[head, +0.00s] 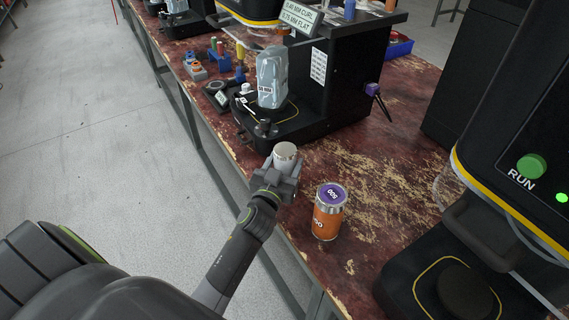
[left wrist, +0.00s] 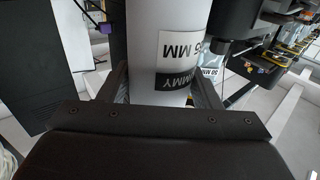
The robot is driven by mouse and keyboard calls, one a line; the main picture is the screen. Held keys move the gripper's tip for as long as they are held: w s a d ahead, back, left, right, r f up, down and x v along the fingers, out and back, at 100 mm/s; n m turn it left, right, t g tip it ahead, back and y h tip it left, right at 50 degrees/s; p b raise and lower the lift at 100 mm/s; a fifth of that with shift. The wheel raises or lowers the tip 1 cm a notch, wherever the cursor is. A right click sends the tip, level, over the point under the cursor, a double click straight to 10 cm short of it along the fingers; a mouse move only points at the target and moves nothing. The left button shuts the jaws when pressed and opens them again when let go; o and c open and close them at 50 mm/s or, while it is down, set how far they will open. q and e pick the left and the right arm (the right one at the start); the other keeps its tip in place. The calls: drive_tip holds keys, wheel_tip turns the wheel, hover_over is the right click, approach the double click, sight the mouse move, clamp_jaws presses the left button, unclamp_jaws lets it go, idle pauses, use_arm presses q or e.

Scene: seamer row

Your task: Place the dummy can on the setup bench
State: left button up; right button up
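The dummy can (head: 285,153) is pale with a metal top. In the left wrist view the dummy can (left wrist: 168,25) shows a label with "MM" and part of "DUMMY". My left gripper (head: 280,172) is shut on it, one finger on each side, and holds it about upright at the bench's left edge. I cannot tell whether the can's base touches anything. The bench (head: 380,165) has a worn red-brown top; whether it is the setup bench is not marked. My right gripper is not in view.
An orange can with a purple lid (head: 328,212) stands on the bench, right of my left gripper. Another machine with a green RUN button (head: 531,167) is at right. Worn bench top right of the orange can is clear.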

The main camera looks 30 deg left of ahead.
use_arm(q)
drive_tip(key=o, duration=0.3)
drive_tip(key=shift+r, duration=0.1)
drive_tip(key=shift+r+p, duration=0.2)
drive_tip(key=shift+p, duration=0.1)
drive_tip(key=s+d+p, duration=0.1)
drive_tip(key=s, duration=1.1)
drive_tip(key=shift+d+f, duration=0.35)
